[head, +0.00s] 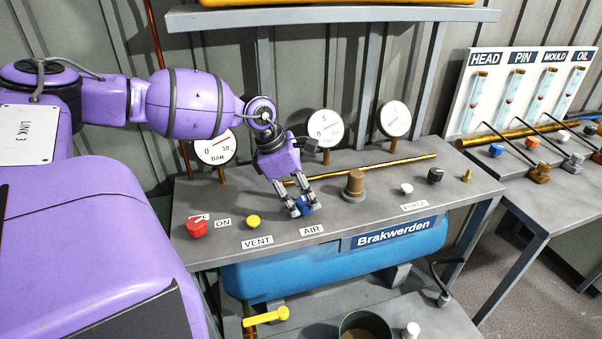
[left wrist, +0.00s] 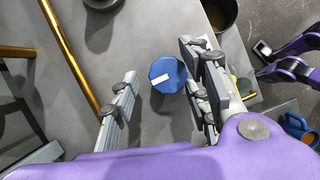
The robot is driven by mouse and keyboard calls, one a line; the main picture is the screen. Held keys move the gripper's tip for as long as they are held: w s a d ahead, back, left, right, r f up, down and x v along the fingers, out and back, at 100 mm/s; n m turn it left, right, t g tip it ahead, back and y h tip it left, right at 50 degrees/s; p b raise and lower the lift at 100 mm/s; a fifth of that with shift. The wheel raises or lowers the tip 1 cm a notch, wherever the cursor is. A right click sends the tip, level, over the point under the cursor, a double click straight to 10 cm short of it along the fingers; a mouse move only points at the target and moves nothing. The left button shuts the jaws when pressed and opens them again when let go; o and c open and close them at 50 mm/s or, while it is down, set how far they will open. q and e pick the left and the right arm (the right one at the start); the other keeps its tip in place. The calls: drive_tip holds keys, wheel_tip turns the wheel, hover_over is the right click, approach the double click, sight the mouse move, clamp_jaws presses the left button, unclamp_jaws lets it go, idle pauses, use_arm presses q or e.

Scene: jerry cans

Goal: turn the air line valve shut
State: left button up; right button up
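The air line valve is a small blue knob (head: 305,206) on the grey bench top, behind the AIR label (head: 311,230). My left gripper (head: 297,207) points down at it, and its fingers partly hide the knob in the head view. In the left wrist view the faceted blue knob (left wrist: 168,74) has a white mark on its top and lies between the two spread fingers of my left gripper (left wrist: 160,98). A clear gap shows on the left finger's side; the right finger is close to the knob.
A brass pipe (head: 390,164) and gauges (head: 324,128) are behind.

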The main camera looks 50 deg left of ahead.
sight(303, 199)
use_arm(q)
drive_tip(key=shift+f, duration=0.1)
drive_tip(key=shift+s, duration=0.1)
drive_tip(key=shift+s+a, duration=0.1)
drive_tip(key=shift+v, duration=0.8)
drive_tip(key=shift+s+r, duration=0.15)
drive_tip(key=shift+r, duration=0.55)
drive_tip(key=shift+s+a+r, duration=0.15)
drive_tip(key=shift+r, duration=0.3)
drive_tip(key=v, duration=0.8)
